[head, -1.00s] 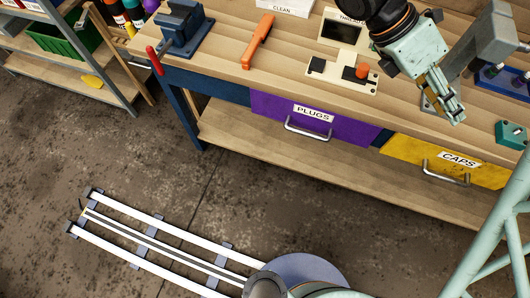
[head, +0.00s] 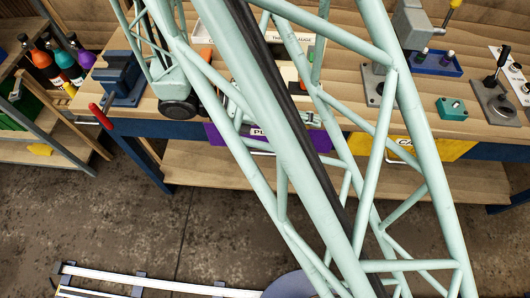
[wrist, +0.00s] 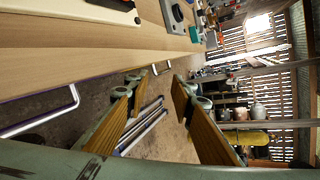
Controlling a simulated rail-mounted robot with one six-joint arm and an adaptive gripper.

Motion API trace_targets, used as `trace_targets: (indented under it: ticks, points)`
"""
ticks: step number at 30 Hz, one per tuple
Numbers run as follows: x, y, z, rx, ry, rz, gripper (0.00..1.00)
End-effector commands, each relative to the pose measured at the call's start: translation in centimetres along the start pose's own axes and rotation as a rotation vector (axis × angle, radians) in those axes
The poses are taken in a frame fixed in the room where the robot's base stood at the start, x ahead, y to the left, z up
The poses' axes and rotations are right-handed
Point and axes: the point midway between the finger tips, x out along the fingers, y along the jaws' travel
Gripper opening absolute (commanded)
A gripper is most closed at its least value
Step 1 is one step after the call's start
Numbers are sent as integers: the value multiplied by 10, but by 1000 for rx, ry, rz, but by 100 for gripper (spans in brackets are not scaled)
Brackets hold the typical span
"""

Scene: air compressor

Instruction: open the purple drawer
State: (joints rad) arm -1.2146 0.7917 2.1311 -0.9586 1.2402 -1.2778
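The purple drawer (head: 214,135) sits under the bench top and looks shut. In the head view my arm's lattice covers much of it, and only part of its label shows. In the wrist view a silver handle (wrist: 50,118) shows at the left, under a thin purple strip along the bench edge; it looks like this drawer's handle. My gripper (wrist: 157,84) is open and empty in the wrist view. Its two fingers are spread, with the handle to the left of them, apart. In the head view the gripper is mostly hidden behind my arm.
The yellow drawer (head: 455,149) is to the right on the same bench. A blue vise (head: 122,78) with a red-tipped handle stands at the bench's left end. A lower shelf (head: 200,163) runs below the drawers. The floor in front is clear apart from the white rails (head: 150,283).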

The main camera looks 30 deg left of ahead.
Motion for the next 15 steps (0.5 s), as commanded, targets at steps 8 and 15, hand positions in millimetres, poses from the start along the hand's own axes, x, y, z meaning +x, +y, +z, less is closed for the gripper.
trace_targets:
  ticks: [8, 15]
  points:
    - [-31, 37, -26, -125, -93, -12, 23]
    - [-57, 70, -53, -246, -185, -31, 23]
